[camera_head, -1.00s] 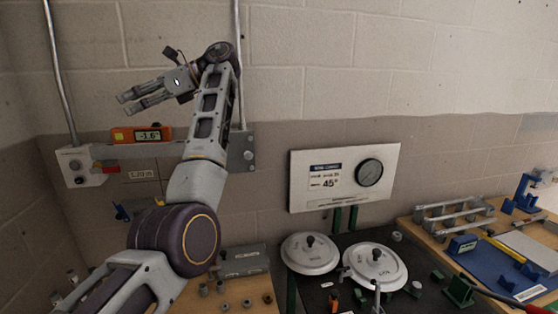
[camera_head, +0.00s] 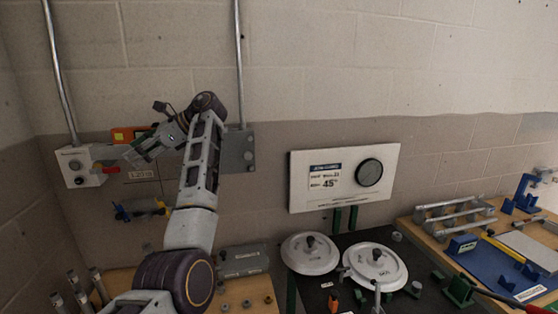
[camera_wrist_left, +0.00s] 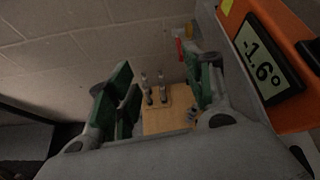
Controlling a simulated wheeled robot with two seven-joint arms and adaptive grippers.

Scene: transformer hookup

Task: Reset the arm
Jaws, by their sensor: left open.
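My left arm (camera_head: 200,165) rises from the bottom of the head view and bends over at its wrist, pointing left. My left gripper (camera_head: 136,157) is open in front of the wall bar, beside the grey switch box. In the left wrist view its green-padded fingers (camera_wrist_left: 163,92) stand apart with nothing between them. An orange digital level (camera_head: 125,134) sits by the bar, partly hidden by the gripper; in the left wrist view it (camera_wrist_left: 272,62) is close at the right and reads -1.6°. My right gripper is not in view.
A white gauge panel (camera_head: 345,178) hangs on the wall. Two white round lids (camera_head: 311,254) (camera_head: 374,264) lie on a dark table. A blue tray (camera_head: 490,262) is at right. Several posts stand below left.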

